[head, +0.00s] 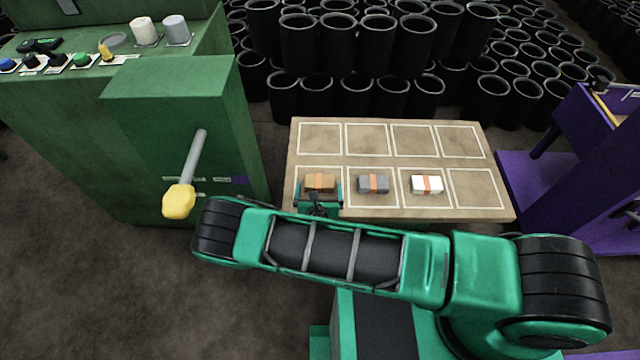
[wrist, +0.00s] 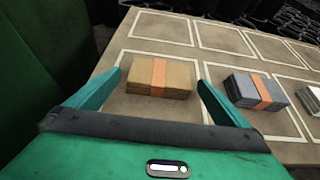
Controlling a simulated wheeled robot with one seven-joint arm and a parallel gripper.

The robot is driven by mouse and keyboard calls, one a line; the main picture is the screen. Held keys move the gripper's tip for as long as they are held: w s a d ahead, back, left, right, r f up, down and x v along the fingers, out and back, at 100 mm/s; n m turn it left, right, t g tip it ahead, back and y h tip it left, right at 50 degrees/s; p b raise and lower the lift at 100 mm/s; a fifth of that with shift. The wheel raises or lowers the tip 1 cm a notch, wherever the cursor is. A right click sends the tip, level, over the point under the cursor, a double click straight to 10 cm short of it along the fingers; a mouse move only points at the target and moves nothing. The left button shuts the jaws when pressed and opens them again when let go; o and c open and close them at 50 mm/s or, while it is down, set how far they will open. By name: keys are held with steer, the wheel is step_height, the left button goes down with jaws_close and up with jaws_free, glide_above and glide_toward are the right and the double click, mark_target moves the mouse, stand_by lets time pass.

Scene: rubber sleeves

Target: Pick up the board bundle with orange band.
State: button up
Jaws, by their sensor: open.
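The board bundle (head: 311,181), a stack of tan-brown boards with an orange band around its middle, lies flat in a front-row marked cell at the left of the table. My gripper (head: 319,191) is open at its near side. In the wrist view the bundle (wrist: 178,78) lies ahead, between the lines of the two spread fingers (wrist: 159,82). The fingers look apart from it on both sides. Whether the fingertips are level with it or above it I cannot tell.
A grey bundle (head: 364,185) and a white bundle (head: 418,185), both orange-banded, lie to its right on the table (head: 400,161). The back cells are empty. A green machine (head: 160,110) with a yellow-knobbed lever (head: 179,200) stands at left, black sleeves (head: 375,45) behind, a purple frame (head: 530,180) right.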

mark_target(318, 183)
steer(key=shift+x, duration=2.6)
steer(key=shift+a+r, duration=0.1)
steer(key=c, duration=1)
